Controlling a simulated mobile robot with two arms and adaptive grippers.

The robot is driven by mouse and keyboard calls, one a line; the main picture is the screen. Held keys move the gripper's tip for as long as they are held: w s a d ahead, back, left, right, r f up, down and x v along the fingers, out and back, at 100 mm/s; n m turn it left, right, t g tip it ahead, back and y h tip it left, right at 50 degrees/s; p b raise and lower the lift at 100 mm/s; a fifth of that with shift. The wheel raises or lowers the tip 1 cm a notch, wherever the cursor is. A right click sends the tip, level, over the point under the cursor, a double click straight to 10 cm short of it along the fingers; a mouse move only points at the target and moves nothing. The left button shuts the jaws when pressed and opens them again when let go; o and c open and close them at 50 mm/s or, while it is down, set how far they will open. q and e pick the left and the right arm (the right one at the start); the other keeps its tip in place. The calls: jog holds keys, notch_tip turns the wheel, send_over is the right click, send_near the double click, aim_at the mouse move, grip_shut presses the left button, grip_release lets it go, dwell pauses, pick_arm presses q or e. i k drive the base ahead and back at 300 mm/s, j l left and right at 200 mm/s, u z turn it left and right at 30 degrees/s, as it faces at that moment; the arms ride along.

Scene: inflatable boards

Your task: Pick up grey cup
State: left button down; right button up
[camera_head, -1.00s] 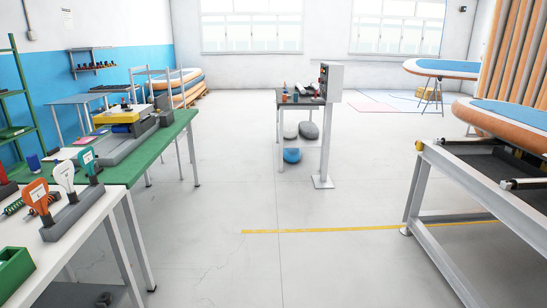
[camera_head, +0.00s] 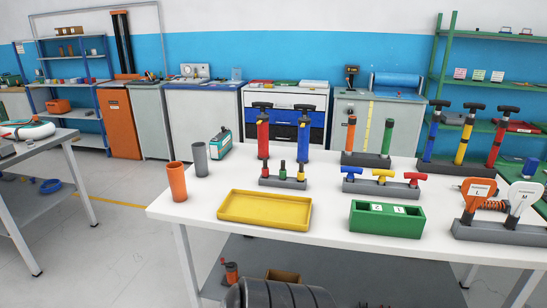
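The grey cup (camera_head: 200,158) stands upright near the left end of the white table (camera_head: 330,212). It is a plain grey cylinder. An orange cup (camera_head: 177,182) stands in front of it and to its left, close by. Neither of my grippers is in view.
A yellow tray (camera_head: 265,221) and a green box (camera_head: 386,231) lie along the table's front. A teal and white device (camera_head: 220,144) stands behind the grey cup. Racks with pumps and valves fill the middle and right. Floor shows left of the table (camera_head: 120,215).

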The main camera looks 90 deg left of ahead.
aim_at(199, 149)
jog(key=u, duration=2.8)
